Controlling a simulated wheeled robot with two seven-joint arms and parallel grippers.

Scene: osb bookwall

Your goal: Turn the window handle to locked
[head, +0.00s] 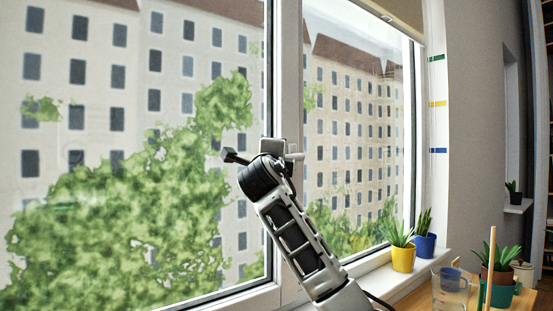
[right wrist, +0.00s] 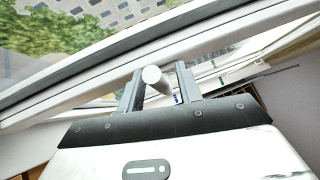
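The window handle shows in the head view as a light grey bar (head: 294,157) on the white middle post of the window. It points roughly sideways to the right. My right gripper (head: 270,150) is up at the handle, and its arm rises from the lower right and covers part of the handle. In the right wrist view the handle's round pale end (right wrist: 152,75) lies between the two grey fingers of my right gripper (right wrist: 160,82), nearer the left finger. The fingers stand apart with a gap beside the handle. My left gripper is in neither view.
A yellow pot (head: 403,258) and a blue pot (head: 424,245) with plants stand on the sill to the right.

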